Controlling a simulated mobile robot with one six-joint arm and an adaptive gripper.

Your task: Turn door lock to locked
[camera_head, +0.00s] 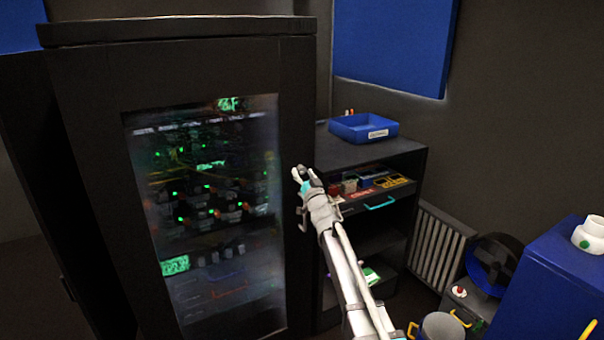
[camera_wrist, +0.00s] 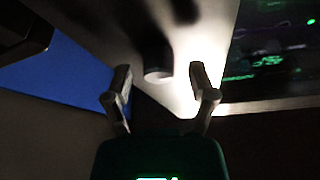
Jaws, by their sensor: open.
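The black cabinet door (camera_head: 95,190) has a glass window (camera_head: 210,215) with green-lit equipment behind it. My gripper (camera_head: 302,178) is at the door's right edge, at about mid-height. In the wrist view my gripper (camera_wrist: 160,85) is open, with its two fingers apart. A dark, round, knob-like piece (camera_wrist: 157,65) with a pale end shows between and just beyond the fingertips; it looks like the door lock. I cannot tell whether the fingers touch it, nor which way the lock is turned. In the head view my gripper hides the lock.
A black shelf unit (camera_head: 410,165) with a blue tray (camera_head: 362,128) on top stands right of the cabinet. A radiator (camera_head: 436,245), a blue box (camera_head: 545,300) and a grey mug (camera_head: 441,327) are at the lower right. A blue panel (camera_head: 395,40) hangs on the wall.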

